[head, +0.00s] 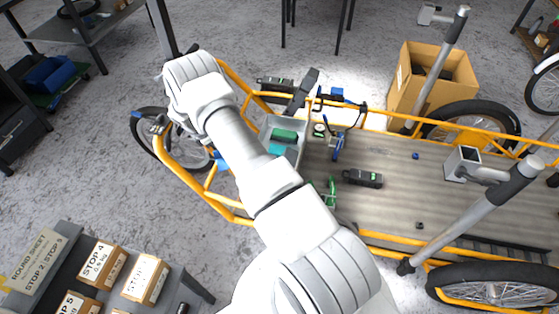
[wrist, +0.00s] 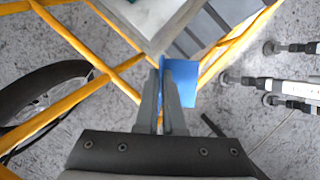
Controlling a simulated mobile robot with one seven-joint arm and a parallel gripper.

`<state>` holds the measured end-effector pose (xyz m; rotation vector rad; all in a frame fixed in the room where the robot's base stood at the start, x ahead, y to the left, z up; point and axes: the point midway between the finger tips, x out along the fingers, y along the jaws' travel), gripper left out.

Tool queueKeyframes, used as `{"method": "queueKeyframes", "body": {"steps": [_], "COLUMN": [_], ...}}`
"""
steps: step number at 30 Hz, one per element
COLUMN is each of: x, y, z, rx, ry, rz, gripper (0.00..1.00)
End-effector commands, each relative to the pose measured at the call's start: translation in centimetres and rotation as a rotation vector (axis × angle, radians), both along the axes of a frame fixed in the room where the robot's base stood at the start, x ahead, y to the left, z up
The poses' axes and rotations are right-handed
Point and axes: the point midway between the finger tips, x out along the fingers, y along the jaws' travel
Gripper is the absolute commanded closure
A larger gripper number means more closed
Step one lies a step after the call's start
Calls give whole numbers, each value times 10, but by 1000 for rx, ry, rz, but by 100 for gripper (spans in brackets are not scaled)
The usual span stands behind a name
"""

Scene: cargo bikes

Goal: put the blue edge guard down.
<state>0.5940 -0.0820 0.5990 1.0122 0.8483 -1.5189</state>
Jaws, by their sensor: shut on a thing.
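The blue edge guard (wrist: 183,85) is between the two dark fingers of my gripper (wrist: 166,82) in the wrist view. My gripper is shut on it, and the fingers hide part of it. It hangs beside the yellow bike frame (wrist: 110,75), close to the corner of a grey tray (wrist: 150,38). In the head view my arm hides my gripper; a small blue piece (head: 220,160), likely the edge guard, shows just left of the arm. I cannot tell whether the guard touches the frame or the tray.
The grey tray (head: 300,126) holds a green and a teal item at the end of the slatted cargo bed (head: 400,205). Dark and green tools lie on the bed. A cardboard box (head: 408,88) stands behind it. A shelf with boxes (head: 147,280) is at lower left.

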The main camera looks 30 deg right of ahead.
Motion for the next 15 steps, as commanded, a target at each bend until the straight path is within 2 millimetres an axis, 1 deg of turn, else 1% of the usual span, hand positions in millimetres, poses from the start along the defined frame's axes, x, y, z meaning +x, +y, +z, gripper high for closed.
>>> {"method": "queueKeyframes", "body": {"steps": [1,3,9,15], "x": [11,27,64,89], "y": [-11,-24,-64,-107], "z": [-20,-32,-63,-87], "rx": [1,1,1,0], "ry": [-1,-2,-2,-2], "rz": [71,183,459,675], "gripper": [100,100,100,100]}}
